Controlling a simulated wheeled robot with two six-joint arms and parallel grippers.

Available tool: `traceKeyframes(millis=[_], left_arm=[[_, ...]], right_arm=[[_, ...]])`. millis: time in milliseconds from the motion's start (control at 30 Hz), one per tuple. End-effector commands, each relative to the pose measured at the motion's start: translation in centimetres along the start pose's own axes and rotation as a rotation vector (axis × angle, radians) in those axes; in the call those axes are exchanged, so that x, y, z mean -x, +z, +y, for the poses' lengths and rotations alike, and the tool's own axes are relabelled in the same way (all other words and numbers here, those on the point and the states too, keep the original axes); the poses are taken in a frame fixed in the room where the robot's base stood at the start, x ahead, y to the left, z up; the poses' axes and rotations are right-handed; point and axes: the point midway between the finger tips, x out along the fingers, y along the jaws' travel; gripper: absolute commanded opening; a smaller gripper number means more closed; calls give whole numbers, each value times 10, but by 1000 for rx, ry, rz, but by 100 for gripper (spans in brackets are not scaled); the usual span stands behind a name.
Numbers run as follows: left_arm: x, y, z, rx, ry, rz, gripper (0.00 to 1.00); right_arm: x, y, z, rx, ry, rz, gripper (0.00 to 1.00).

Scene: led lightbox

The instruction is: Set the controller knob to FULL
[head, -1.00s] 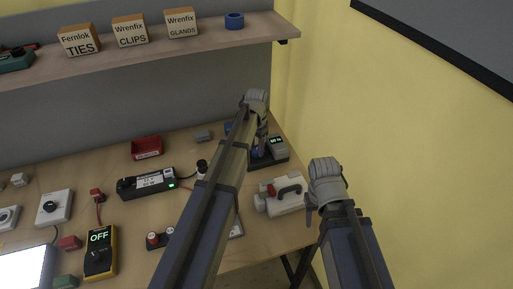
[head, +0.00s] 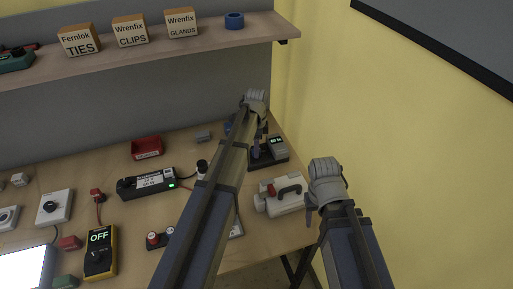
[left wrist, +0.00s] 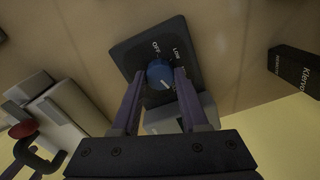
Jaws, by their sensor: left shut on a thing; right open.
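The controller is a dark plate (head: 266,163) at the back right of the bench in the head view, with a grey box bearing a small lit display (head: 277,145). In the left wrist view, its plate (left wrist: 125,53) shows the labels OFF and LOW above a blue knob (left wrist: 160,72). A white mark on the knob faces down and right, away from OFF; the label it faces is hidden. My left gripper (left wrist: 157,82) is shut on the knob, one finger each side; it also shows in the head view (head: 257,150). My right gripper (head: 309,208) is open and empty, at the right.
A pale case (head: 275,206) with a black handle and red part stands near the controller. A black power unit (head: 147,188), a red bin (head: 146,148) and a yellow meter reading OFF (head: 100,253) are further left. The yellow wall (head: 400,140) is close on the right.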

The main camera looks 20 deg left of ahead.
Motion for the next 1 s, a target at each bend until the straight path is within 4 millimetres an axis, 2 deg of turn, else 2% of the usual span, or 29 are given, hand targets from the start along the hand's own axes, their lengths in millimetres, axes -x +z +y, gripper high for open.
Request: traceKeyframes(millis=[667,700,933,1000], left_arm=[[0,0,0,-53,0,0,0],[0,0,0,-53,0,0,47],[0,0,0,-53,0,0,73],[0,0,0,-53,0,0,74]], right_arm=[[0,0,0,0,0,0,50],[0,0,0,0,0,0,50],[0,0,0,0,0,0,50],[0,0,0,0,0,0,50]])
